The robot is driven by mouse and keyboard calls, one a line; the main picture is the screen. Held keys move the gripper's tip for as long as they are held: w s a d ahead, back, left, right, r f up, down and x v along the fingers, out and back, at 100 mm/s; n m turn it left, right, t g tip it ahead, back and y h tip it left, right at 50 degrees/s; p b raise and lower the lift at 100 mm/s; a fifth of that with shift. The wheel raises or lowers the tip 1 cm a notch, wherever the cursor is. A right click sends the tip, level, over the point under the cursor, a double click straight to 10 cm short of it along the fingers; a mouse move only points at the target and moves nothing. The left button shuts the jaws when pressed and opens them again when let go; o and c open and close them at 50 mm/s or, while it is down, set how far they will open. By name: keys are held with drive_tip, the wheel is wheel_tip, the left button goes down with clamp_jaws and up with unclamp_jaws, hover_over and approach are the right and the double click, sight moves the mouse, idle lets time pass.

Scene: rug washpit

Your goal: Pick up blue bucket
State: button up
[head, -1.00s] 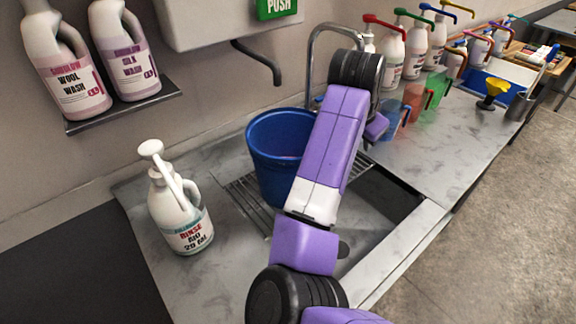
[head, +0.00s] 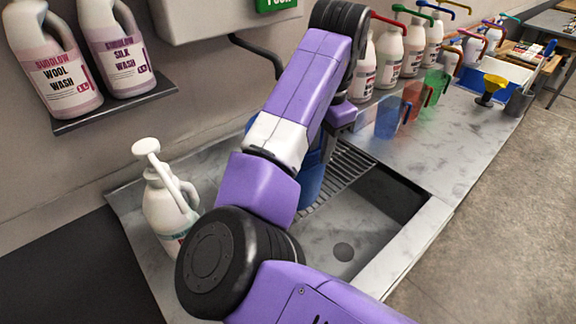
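The blue bucket (head: 312,182) stands at the left part of the sink, on or beside the slatted rack. My arm crosses in front of it and hides most of it, so only a strip of its right side shows clearly. The end of my arm with my gripper (head: 336,128) is just above and behind the visible part of the bucket, near its upper right.
A white pump bottle (head: 168,205) stands left of the bucket. The slatted rack (head: 343,168) and open sink basin (head: 352,226) lie to the right. Translucent jugs (head: 388,117) and several pump bottles (head: 415,45) stand farther right. A wall shelf (head: 120,104) holds two wash bottles.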

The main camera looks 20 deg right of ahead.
sight(311, 169)
drive_tip(key=shift+w+a+f+p, duration=0.15)
drive_tip(key=shift+w+f+p, duration=0.05)
drive_tip(key=shift+f, duration=1.2)
drive_tip(key=shift+w+a+f+p, duration=0.2)
drive_tip(key=shift+f+p, duration=0.05)
drive_tip(key=shift+f, duration=1.2)
drive_tip(key=shift+w+a+f+p, duration=0.15)
drive_tip(key=shift+w+f+p, duration=0.05)
drive_tip(key=shift+f, duration=1.2)
clamp_jaws()
drive_tip(key=shift+r, duration=0.15)
